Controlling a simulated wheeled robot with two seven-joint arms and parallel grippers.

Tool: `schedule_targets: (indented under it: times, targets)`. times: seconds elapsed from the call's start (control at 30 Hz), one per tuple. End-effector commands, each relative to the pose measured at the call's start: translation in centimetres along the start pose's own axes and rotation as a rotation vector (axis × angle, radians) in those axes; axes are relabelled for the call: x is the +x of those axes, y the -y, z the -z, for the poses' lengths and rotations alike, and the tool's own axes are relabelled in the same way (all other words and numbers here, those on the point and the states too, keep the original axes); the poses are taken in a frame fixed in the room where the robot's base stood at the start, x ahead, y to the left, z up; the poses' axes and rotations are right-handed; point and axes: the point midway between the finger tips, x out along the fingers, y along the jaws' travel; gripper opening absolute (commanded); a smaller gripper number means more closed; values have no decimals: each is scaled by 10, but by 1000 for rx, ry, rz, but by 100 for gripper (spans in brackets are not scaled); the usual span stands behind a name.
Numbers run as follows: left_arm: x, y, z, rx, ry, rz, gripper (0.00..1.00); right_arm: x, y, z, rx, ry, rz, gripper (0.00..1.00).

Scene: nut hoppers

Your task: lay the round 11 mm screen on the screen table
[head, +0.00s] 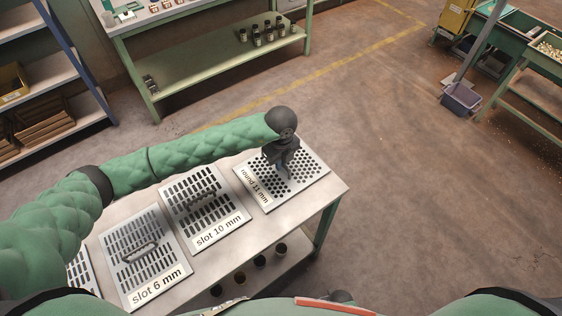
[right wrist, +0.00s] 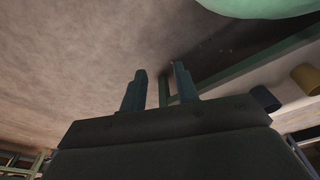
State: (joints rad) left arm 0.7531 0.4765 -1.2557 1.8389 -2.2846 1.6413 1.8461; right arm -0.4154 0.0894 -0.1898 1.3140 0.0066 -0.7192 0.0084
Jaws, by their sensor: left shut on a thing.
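The round 11 mm screen (head: 307,172) is a light metal plate with round dark holes and a printed label, at the right end of a pale-topped table (head: 224,246) in the head view. My left gripper (head: 281,166) points down over its middle and is shut on it, hiding the handle area. The plate looks level; whether it rests on the top or hangs just above it I cannot tell. My right gripper (right wrist: 158,72) shows in the right wrist view, fingers apart and nothing between them.
The slot 10 mm screen (head: 227,213) and slot 6 mm screen (head: 122,246) lie to the left, with part of another plate (head: 80,271) beyond. Dark cups (head: 260,262) stand on the lower shelf. A green bench (head: 208,63) stands behind; open floor (head: 430,190) lies right.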

Motion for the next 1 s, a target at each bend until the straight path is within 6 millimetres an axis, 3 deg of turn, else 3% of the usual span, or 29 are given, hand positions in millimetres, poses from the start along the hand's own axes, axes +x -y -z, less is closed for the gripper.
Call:
schedule_targets:
  times: [0.17, 0.2, 0.3, 0.83, 0.9, 1.0]
  targets:
    - [1, 0, 0, 0, 0, 1, 0, -2, 1, 0, 1, 4, 1, 31]
    - [2, 0, 0, 0, 0, 0, 12, -3, 1, 1, 1, 4, 2, 31]
    - [1, 0, 0, 0, 0, 0, 30, -3, 1, 1, 1, 4, 1, 31]
    - [-6, 1, 0, 0, 0, 1, 30, 4, -1, -4, 1, 13, 0, 31]
    - [-12, 1, 0, 0, 0, 2, 30, -9, 5, 11, 4, 1, 6, 31]
    - [-23, 0, 0, 0, 1, 3, 30, -20, 9, 18, 7, 5, 11, 31]
